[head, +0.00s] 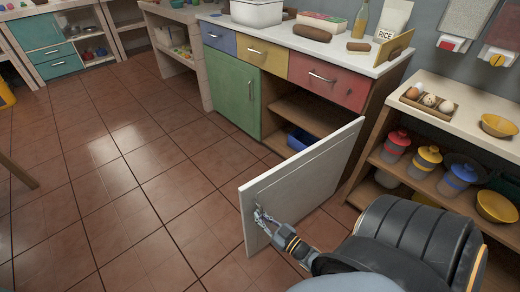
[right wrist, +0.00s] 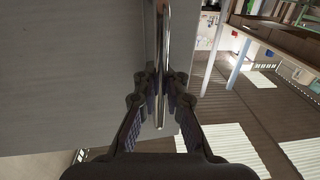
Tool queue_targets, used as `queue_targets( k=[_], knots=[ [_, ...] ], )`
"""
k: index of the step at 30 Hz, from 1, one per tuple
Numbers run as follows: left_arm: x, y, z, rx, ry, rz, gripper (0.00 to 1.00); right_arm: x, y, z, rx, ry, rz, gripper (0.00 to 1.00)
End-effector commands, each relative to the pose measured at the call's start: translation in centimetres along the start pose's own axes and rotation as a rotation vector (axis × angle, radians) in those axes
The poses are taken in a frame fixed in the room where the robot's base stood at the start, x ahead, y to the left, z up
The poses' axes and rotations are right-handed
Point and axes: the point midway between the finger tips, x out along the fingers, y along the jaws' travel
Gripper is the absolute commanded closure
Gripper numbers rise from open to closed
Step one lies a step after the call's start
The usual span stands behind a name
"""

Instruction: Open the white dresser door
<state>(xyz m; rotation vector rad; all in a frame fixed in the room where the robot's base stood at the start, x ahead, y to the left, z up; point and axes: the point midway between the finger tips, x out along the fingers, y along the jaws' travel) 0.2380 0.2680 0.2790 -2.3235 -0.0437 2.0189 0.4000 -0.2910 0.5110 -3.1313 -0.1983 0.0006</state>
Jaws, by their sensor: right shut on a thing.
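The white dresser door (head: 305,175) stands swung far out from the dresser in the head view, with the open compartment behind it. Its face fills the left of the right wrist view (right wrist: 70,80). A metal bar handle (right wrist: 161,50) runs down the door face there. My right gripper (head: 262,216) is at the door's outer edge in the head view, and its fingers (right wrist: 160,90) are closed around the handle in the right wrist view. My left gripper does not show.
The dresser has a green door (head: 236,98) and blue, yellow and red drawers (head: 326,80) above. A blue bin (head: 300,138) sits inside the open compartment. A shelf with lidded jars (head: 427,160) stands close on the right. The tiled floor (head: 110,190) at left is clear.

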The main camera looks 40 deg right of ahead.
Motion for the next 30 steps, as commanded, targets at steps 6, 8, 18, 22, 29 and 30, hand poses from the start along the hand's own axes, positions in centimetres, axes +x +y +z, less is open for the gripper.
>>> queue_targets(
  k=[6,8,18,22,29,30],
  knots=[
    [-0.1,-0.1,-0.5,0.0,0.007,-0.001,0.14,0.0,0.1,-0.1,0.002,0.002,0.001,1.0],
    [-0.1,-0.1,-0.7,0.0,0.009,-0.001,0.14,0.0,0.1,-0.1,0.002,0.001,0.001,1.0],
    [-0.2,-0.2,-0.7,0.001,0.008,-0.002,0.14,0.0,0.0,0.0,0.001,0.001,0.0,0.8],
    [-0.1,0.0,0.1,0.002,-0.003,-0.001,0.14,-0.3,0.0,0.0,0.001,0.0,0.0,0.8],
    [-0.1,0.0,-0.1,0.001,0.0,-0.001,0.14,-4.8,0.0,0.1,0.0,-0.005,-0.001,0.8],
    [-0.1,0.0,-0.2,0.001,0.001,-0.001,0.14,-5.8,0.0,0.1,0.001,-0.005,-0.001,0.8]
  ],
)
